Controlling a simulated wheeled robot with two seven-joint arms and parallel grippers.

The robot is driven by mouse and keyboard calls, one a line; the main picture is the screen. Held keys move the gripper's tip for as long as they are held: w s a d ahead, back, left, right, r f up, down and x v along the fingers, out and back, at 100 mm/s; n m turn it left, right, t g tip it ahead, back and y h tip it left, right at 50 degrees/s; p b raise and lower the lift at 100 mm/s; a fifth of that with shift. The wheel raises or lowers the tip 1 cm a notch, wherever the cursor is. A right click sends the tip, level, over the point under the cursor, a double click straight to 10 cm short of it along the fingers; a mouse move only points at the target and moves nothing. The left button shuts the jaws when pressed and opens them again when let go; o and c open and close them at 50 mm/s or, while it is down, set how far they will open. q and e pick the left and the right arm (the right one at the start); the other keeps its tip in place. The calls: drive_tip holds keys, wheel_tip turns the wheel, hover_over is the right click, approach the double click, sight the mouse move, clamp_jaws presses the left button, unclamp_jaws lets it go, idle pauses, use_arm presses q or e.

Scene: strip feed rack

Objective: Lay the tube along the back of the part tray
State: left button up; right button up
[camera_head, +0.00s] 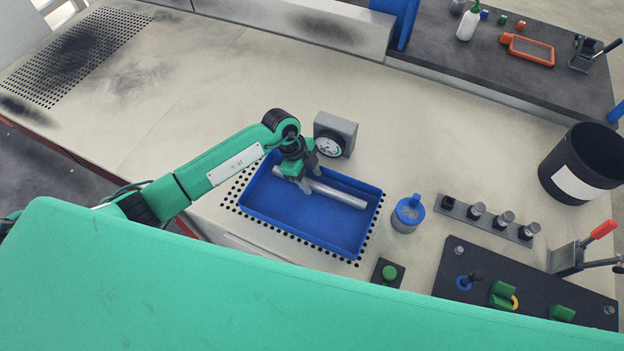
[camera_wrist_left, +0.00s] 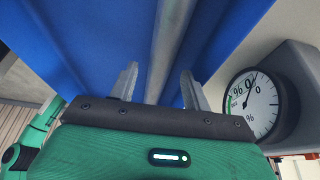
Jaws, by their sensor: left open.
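The blue part tray (camera_head: 300,227) stands on the bench over a patch of dotted holes. The grey tube (camera_head: 335,194) lies inside it, lengthwise, nearer the back wall than the front. My left gripper (camera_head: 303,184) is over the tube's left end, which it partly hides. In the left wrist view the gripper (camera_wrist_left: 158,85) is open. Its two fingers stand apart on either side of the tube (camera_wrist_left: 170,40), with gaps on both sides. The tray (camera_wrist_left: 100,35) fills much of that view. My right gripper is not in view.
A grey dial gauge (camera_head: 335,134) stands close behind the tray. A blue-lidded jar (camera_head: 408,213) and a green button box (camera_head: 388,271) stand to its right. A black bin (camera_head: 582,165) is at the far right. The bench left of the tray is mostly clear.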

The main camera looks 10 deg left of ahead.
use_arm(q)
drive_tip(key=b+v, duration=0.1)
drive_tip(key=v, duration=0.9)
drive_tip(key=shift+r, duration=0.3)
